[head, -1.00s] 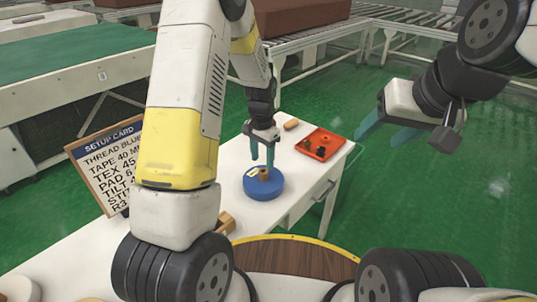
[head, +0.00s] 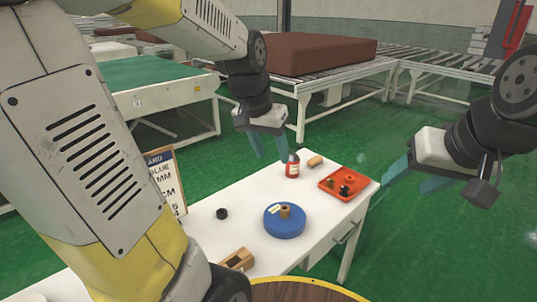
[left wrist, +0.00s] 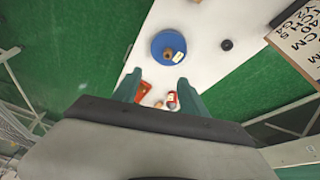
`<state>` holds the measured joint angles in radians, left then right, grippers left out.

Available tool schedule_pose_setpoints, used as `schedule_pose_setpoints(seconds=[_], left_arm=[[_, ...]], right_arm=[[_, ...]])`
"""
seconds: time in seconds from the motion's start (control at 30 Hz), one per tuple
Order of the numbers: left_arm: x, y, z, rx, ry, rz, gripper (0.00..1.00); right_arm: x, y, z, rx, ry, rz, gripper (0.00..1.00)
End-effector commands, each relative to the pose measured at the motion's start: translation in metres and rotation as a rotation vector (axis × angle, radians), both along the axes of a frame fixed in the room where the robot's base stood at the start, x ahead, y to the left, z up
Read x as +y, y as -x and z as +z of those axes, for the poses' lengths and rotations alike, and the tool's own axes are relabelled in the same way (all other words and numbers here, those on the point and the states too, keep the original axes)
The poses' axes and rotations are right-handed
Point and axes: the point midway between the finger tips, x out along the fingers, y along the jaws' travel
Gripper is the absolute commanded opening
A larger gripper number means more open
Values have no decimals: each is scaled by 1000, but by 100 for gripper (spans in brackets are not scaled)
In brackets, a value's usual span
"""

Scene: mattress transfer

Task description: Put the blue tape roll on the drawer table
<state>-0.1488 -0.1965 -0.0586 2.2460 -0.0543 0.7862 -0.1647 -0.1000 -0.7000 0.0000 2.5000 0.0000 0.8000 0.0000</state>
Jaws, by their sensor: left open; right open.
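The blue tape roll (head: 284,222) lies flat on the white drawer table (head: 318,208), with a small tan piece at its centre and a pale label on top. It also shows in the left wrist view (left wrist: 168,46), clear of my fingers. My left gripper (head: 270,150) is open and empty, raised above the table toward its far side, apart from the roll. Its two teal fingers show in the left wrist view (left wrist: 158,88). My right gripper (head: 415,180) is open and empty, out past the table's right edge.
An orange tray (head: 329,186) with small parts, a red bottle (head: 292,170), a tan piece (head: 315,161), a black ring (head: 222,213) and a wooden block (head: 238,259) are on the table. A setup card (head: 165,176) stands at left. Conveyors are behind.

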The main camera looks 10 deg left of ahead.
Motion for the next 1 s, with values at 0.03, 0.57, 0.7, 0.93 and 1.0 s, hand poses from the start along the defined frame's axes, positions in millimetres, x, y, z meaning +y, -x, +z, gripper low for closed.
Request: schedule_pose_setpoints(seconds=[0.03,0.57,0.7,0.93,1.0], left_arm=[[2,17,13,-35,20,29,51],[5,113,40,-198,129,197,51],[5,113,40,-197,130,197,51],[5,112,40,-198,129,197,51],[5,112,40,-198,129,197,51]], right_arm=[[0,0,0,0,0,0,57],[0,0,0,0,0,0,57],[0,0,0,0,0,0,57],[0,0,0,0,0,0,57],[0,0,0,0,0,0,57]])
